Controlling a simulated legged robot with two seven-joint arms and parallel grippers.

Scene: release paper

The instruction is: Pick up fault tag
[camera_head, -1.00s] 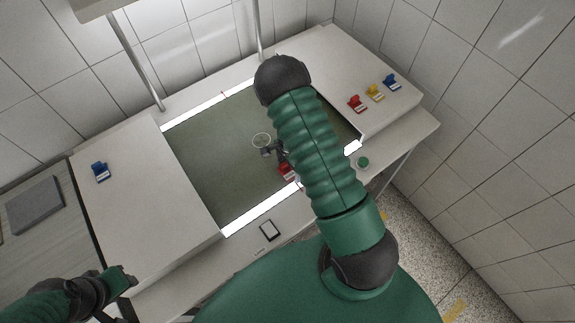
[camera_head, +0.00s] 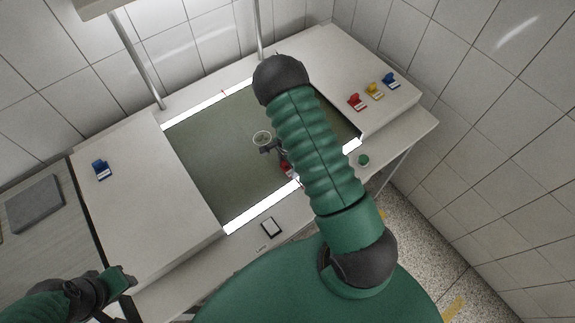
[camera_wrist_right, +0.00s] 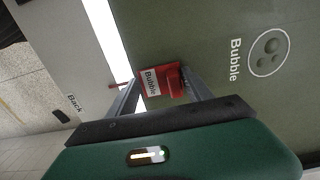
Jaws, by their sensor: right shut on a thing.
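The red fault tag with a white label reading "Bubble" (camera_wrist_right: 160,82) is between the fingers of my right gripper (camera_wrist_right: 160,92) in the right wrist view. The gripper is shut on it, over the near edge of the green panel. In the head view the red tag (camera_head: 286,169) shows only partly, beside my right forearm, which hides much of the right gripper (camera_head: 280,157). My left gripper (camera_head: 122,282) is at the lower left, away from the tags; its jaws are unclear.
The green panel (camera_head: 205,150) bears a printed circle (camera_head: 262,139), labelled "Bubble" in the wrist view. Red (camera_head: 356,102), yellow (camera_head: 374,90) and blue (camera_head: 391,80) tags stand at right. A blue tag (camera_head: 101,169) stands at left.

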